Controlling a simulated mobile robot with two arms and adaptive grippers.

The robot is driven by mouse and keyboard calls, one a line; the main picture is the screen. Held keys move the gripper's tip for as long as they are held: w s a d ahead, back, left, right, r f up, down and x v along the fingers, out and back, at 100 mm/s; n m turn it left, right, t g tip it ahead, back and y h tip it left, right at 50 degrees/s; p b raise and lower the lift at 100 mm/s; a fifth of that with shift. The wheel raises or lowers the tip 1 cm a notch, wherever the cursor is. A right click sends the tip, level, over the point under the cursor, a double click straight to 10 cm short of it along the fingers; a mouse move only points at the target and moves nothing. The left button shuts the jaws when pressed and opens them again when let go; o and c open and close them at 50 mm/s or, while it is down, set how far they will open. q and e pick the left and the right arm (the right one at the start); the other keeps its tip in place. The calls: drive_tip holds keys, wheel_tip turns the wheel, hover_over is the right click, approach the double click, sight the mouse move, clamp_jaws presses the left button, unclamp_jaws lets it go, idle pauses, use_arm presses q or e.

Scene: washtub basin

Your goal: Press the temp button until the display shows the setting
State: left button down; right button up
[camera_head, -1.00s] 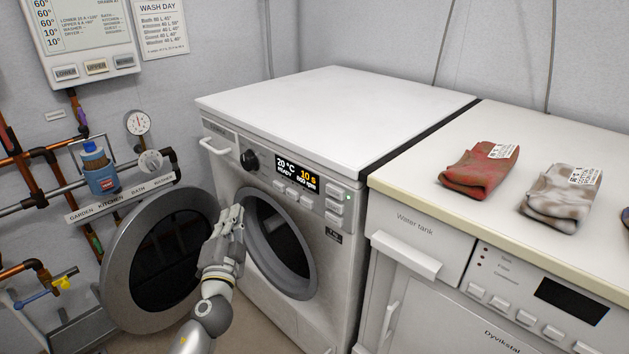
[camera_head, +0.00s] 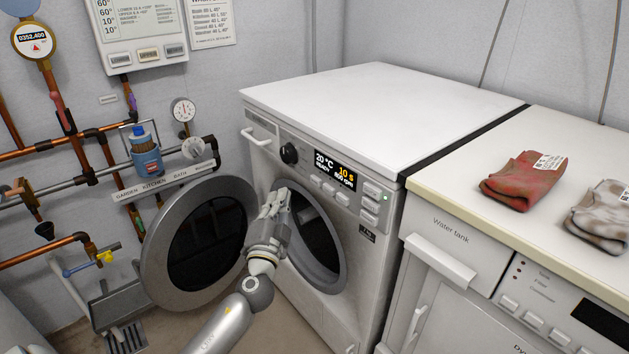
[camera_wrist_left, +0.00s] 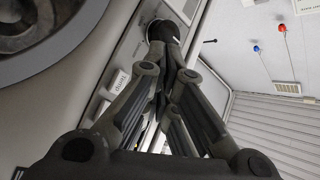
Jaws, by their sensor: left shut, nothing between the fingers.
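The washing machine (camera_head: 385,120) has a black display (camera_head: 335,171) that reads 20 °C, READY and 10 s, with a smaller rpm line. A row of pale buttons (camera_head: 328,188) lies under the display. A button labelled Temp (camera_wrist_left: 119,83) shows in the left wrist view, beside my fingers. A black dial (camera_head: 289,154) sits left of the display. My left gripper (camera_head: 281,193) is shut and empty, in front of the panel, below the dial and left of the buttons. Contact with the panel cannot be told. My right gripper is not in view.
The round washer door (camera_head: 158,252) stands open to the left, close to my left arm. Pipes and a blue container (camera_head: 146,158) are on the left wall.

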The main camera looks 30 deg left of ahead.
sight(317, 180)
use_arm(q)
drive_tip(key=shift+w+d+b, duration=0.1)
drive_tip(key=shift+w+d, duration=0.3)
drive_tip(key=shift+w, duration=0.5)
drive_tip(key=shift+w+d+b, duration=0.15)
drive_tip(key=shift+w+d, duration=0.2)
drive_tip(key=shift+w, duration=0.55)
drive_tip(key=shift+w+d+b, duration=0.1)
drive_tip(key=shift+w+d, duration=0.3)
drive_tip(key=shift+w, duration=0.5)
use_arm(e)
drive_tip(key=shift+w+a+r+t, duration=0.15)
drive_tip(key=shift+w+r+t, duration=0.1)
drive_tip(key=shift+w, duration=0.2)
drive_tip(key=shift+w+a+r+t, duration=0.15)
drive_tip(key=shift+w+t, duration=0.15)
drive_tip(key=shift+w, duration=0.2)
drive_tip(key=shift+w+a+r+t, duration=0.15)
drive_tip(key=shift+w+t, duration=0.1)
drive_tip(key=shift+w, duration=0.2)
